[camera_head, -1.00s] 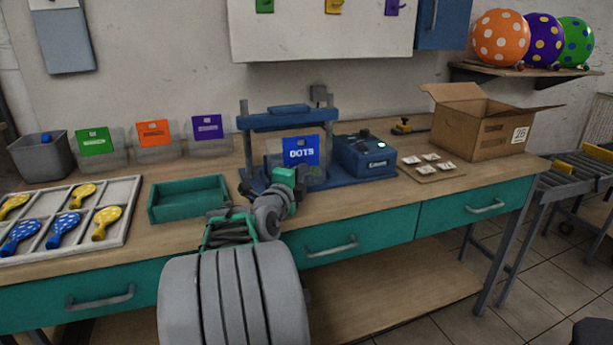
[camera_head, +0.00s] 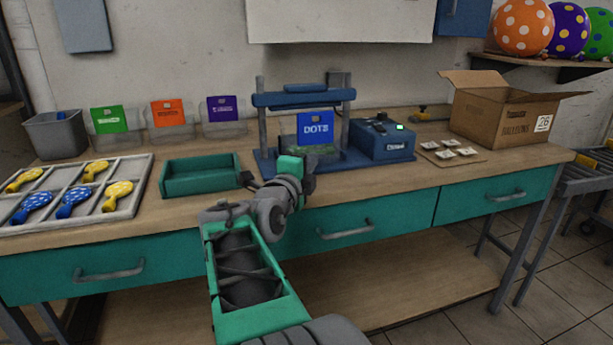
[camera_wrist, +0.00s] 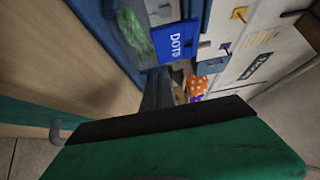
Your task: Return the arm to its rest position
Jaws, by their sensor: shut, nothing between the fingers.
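My arm reaches from the bottom of the head view towards the blue press (camera_head: 345,157) on the workbench (camera_head: 420,180). My gripper (camera_head: 306,172) is at the arm's far end, near the bench's front edge and in front of the press base. It is small and partly hidden by the wrist there. In the wrist view my gripper (camera_wrist: 158,92) is shut and empty, with the dark fingers close together. Beyond it are the blue DOTS card (camera_wrist: 174,42) and a green item (camera_wrist: 133,32) at the press.
An open cardboard box (camera_head: 497,118) and a small board of packets (camera_head: 430,154) stand right. Drawer handles (camera_head: 345,231) stick out along the bench front.

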